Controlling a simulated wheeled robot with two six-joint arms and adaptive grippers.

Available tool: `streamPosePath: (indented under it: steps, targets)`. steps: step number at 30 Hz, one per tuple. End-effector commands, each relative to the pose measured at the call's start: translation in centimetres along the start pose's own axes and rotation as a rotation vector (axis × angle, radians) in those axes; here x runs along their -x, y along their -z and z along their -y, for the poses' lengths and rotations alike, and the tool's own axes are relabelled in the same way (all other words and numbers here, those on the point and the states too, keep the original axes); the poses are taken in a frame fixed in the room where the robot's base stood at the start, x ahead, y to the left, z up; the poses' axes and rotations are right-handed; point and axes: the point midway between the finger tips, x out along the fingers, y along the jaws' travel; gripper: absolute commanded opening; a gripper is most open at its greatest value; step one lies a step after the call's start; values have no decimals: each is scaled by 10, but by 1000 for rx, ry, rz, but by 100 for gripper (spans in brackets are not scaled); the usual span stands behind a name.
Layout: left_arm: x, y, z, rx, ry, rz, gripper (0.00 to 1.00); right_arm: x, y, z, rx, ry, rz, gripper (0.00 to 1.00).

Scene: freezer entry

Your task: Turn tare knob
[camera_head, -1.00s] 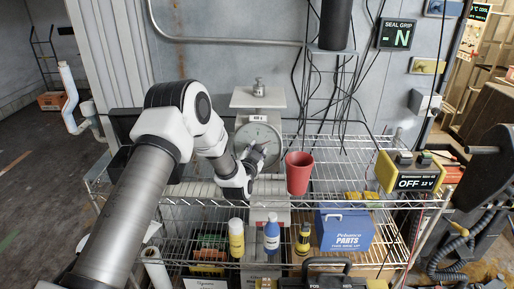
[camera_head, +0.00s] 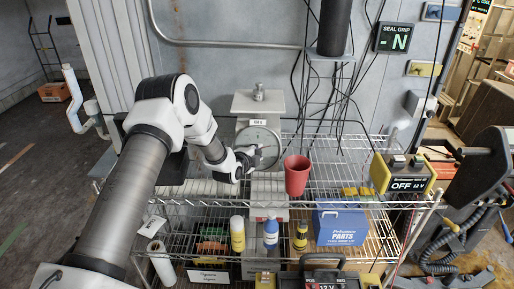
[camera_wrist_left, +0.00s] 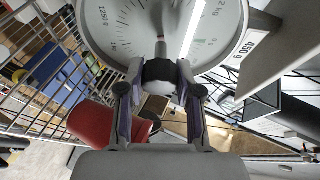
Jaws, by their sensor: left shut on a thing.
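A grey dial scale (camera_head: 244,103) with a flat top plate stands on the wire shelf, with a small metal weight (camera_head: 259,88) on the plate. Its round dial (camera_wrist_left: 115,22) fills the top of the left wrist view. My left gripper (camera_head: 250,158) is in front of the dial's lower part. In the left wrist view, the fingers (camera_wrist_left: 158,92) are shut on a dark round knob (camera_wrist_left: 159,71) below the dial's centre. The knob is hidden by the gripper in the head view. My right gripper is not in view.
A red cup (camera_head: 297,176) stands close to the right of my left gripper. A yellow switch box (camera_head: 403,174) reading OFF is further right. Bottles and a blue parts box (camera_head: 341,226) are on the lower shelf.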

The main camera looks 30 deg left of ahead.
Motion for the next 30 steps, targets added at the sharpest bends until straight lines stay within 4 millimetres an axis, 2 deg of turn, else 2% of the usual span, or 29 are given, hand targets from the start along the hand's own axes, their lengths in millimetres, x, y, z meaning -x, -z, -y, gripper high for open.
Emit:
streamPosePath:
  steps: [1, 10, 29, 30]
  targets:
    - [1, 0, 5, -31, -11, 2, 0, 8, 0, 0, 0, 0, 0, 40]
    - [0, 0, 3, -193, -75, 6, 0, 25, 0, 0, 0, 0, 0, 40]
    - [0, -1, 2, -253, -98, 8, 0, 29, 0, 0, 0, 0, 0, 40]
    - [0, -1, 2, -253, -97, 8, 38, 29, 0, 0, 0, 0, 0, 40]
